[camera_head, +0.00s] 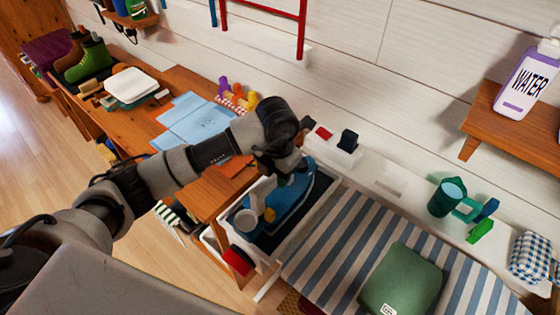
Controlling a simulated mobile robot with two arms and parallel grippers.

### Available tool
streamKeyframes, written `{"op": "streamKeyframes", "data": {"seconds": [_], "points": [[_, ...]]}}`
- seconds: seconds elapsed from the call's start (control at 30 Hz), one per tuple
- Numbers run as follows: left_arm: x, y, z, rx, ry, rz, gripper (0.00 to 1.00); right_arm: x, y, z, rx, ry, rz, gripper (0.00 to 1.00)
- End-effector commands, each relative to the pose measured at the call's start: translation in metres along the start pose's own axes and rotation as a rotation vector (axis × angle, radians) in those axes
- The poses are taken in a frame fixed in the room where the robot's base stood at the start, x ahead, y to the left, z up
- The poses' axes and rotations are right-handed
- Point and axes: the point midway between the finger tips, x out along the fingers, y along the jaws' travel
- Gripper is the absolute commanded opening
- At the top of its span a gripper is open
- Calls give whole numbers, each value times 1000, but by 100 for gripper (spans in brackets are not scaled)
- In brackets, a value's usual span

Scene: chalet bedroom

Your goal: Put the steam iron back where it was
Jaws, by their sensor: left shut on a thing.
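The steam iron (296,203) is blue, with a pale part at its near left end. It is in or just above a white-rimmed tray with a dark inside (322,208), at the left end of the striped ironing surface. I cannot tell if its base touches the tray. My left gripper (284,172) is over the iron from above, shut on it. My wrist hides part of the iron and the fingertips. My right gripper is not in view.
A folded green cloth (402,280) lies on the striped ironing surface (335,247). A teal cup (447,197) stands on the white ledge behind. A wooden desk with blue papers (196,122) is to the left.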

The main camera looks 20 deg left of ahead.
Motion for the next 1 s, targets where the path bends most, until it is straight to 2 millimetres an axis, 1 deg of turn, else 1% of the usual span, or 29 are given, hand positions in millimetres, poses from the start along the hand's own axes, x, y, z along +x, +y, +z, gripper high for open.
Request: {"op": "streamKeyframes", "data": {"seconds": [0.03,0.1,0.47,0.5,0.67,0.9,1.0], "points": [[1,0,1,-1,-4,0,0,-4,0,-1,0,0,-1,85],[5,0,1,0,-5,0,0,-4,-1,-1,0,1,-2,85],[10,0,1,1,-7,0,0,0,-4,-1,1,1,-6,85],[12,0,0,1,-2,1,31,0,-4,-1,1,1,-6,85],[11,0,0,0,-1,1,55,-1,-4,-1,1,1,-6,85],[11,0,0,0,-1,1,55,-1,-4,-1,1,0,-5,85],[6,0,0,0,-2,1,55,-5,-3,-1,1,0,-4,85]]}}
